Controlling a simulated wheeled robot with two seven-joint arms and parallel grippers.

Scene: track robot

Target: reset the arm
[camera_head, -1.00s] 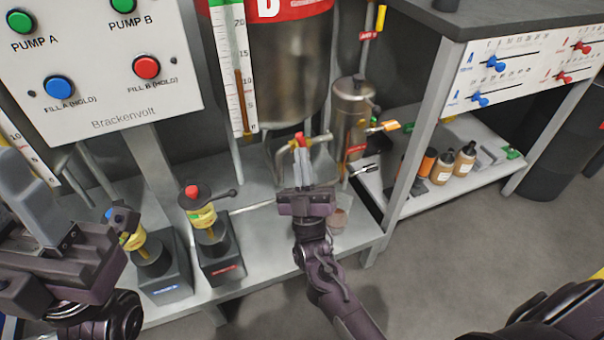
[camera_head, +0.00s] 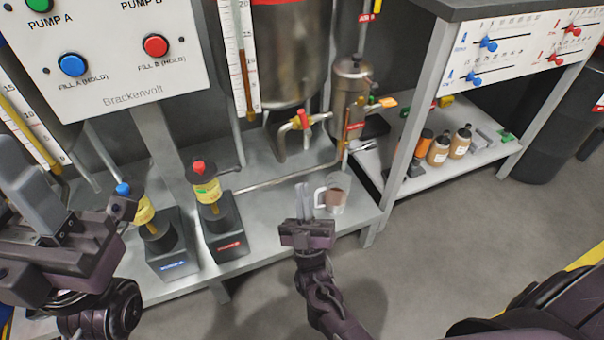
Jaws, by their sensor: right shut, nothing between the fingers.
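My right gripper (camera_head: 304,190) is in the lower middle of the head view, its arm coming up from the bottom edge. Its grey fingers are together with nothing between them. They stand just left of a clear cup (camera_head: 338,198) with brownish contents on the grey shelf; whether they touch its handle I cannot tell. My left gripper (camera_head: 28,195) is at the left edge, partly cut off, and its jaw gap is not clear.
A red-handled valve (camera_head: 303,121) sits on piping below the steel tank (camera_head: 285,60). Two pumps, blue-topped (camera_head: 160,235) and red-topped (camera_head: 212,215), stand left. Bottles (camera_head: 440,150) sit on the right-hand shelf. Open floor (camera_head: 440,240) lies at lower right.

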